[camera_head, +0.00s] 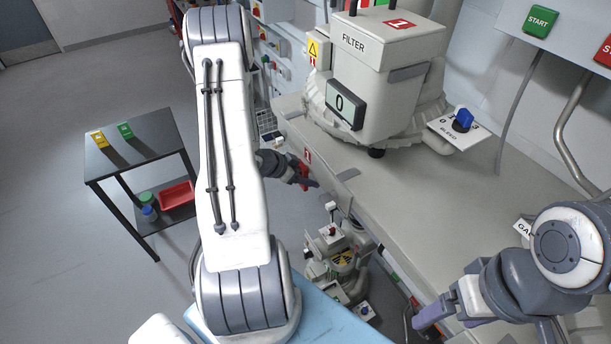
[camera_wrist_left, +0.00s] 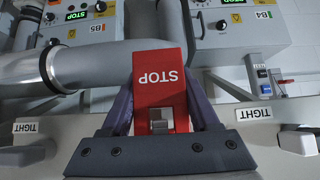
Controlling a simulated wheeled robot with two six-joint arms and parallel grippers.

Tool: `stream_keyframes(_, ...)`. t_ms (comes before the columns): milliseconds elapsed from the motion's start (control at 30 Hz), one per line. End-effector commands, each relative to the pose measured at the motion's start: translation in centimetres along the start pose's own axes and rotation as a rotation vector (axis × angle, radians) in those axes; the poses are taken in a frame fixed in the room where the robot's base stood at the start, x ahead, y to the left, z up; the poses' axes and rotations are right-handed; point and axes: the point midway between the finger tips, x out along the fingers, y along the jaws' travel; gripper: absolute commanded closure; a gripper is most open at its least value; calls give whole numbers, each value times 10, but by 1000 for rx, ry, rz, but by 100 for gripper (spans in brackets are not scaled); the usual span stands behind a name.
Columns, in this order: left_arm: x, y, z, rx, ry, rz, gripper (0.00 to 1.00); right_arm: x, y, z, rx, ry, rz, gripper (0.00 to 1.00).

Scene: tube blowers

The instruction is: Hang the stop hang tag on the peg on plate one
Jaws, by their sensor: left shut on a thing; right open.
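The stop hang tag (camera_wrist_left: 160,75) is red, with STOP upside down in the left wrist view. My left gripper (camera_wrist_left: 160,105) is shut on it, its two dark fingers at the tag's sides. A small grey metal block (camera_wrist_left: 161,113) shows at the tag's lower opening; I cannot tell whether it is the peg. In the head view, my left gripper (camera_head: 301,174) is at the bench's front edge with a red bit of the tag showing. A red label 1 (camera_head: 308,156) is just above it. The peg cannot be made out there. My right gripper (camera_head: 436,322) is open and empty, lower right.
The filter machine (camera_head: 385,60) stands on the bench (camera_head: 430,185). In the wrist view, a grey pipe (camera_wrist_left: 100,63) and boxes with green displays lie behind the tag.

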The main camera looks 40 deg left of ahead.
Motion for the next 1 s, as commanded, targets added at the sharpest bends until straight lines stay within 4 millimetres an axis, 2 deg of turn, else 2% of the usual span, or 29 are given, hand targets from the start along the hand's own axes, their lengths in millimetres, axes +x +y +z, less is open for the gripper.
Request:
stream_keyframes(467, 0, 0, 0, 0, 0, 0, 91, 0, 0, 0, 0, 0, 0, 16)
stream_keyframes(500, 0, 0, 0, 0, 0, 0, 23, 0, 0, 0, 0, 0, 0, 16)
stream_keyframes(567, 0, 0, 0, 0, 0, 0, 3, 0, 0, 0, 0, 0, 0, 16)
stream_keyframes(867, -1, 0, 0, 0, 0, -1, 3, 0, 0, 0, 0, 0, 0, 16)
stream_keyframes(1000, -11, -2, 0, 0, 1, -4, 3, 3, 0, 0, 0, 0, 0, 16)
